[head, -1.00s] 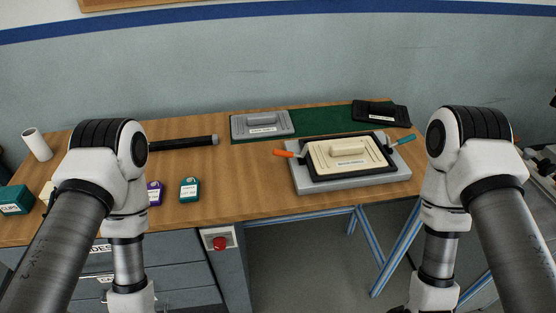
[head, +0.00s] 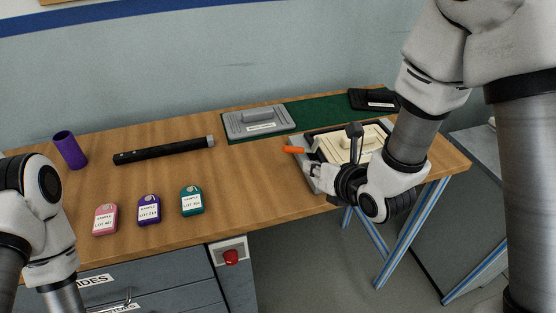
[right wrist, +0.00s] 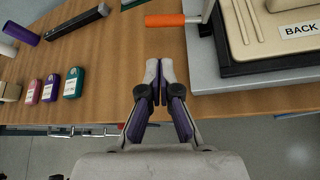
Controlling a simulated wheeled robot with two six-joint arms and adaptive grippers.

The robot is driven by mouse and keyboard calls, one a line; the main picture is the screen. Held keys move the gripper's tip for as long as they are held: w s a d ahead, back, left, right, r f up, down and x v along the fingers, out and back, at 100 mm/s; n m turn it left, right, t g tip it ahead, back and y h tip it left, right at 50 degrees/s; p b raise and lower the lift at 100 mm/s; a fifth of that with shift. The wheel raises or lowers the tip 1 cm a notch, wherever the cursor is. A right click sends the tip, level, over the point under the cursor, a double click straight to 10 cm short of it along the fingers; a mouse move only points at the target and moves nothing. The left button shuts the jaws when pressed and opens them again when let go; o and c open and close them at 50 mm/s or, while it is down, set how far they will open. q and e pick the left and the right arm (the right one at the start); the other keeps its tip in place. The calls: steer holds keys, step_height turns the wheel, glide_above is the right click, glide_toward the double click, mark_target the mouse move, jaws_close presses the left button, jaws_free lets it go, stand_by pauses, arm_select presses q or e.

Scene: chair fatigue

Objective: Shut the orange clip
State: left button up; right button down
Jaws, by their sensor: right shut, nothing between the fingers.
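The orange clip (head: 294,150) is a lever with an orange handle at the left side of a grey fixture (head: 318,190). Its handle sticks out to the left, away from the cream plate (head: 362,140) in the fixture. In the right wrist view the orange handle (right wrist: 172,20) lies beyond my fingertips, apart from them. My right gripper (head: 318,175) is shut and empty near the fixture's front left corner. In the right wrist view its fingertips (right wrist: 160,68) are together over the table's front part. My left gripper is out of view.
A grey lidded plate (head: 258,122) and a black one (head: 374,100) lie on or by a green mat (head: 318,113). Bare wood lies between.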

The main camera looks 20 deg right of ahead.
steer(key=shift+s+d, duration=0.1)
steer(key=shift+d, duration=0.1)
steer(key=shift+w+a+f, duration=0.1)
steer(key=shift+w+f, duration=0.1)
steer(key=shift+b+x, duration=0.65)
steer(key=shift+x, duration=0.55)
steer(key=p+x, duration=0.2)
steer(key=x, duration=0.4)
steer(key=shift+r, duration=0.1)
steer(key=shift+w+a+f, duration=0.15)
steer(key=shift+w+f, duration=0.2)
steer(key=shift+w, duration=0.15)
steer(key=shift+w, duration=0.15)
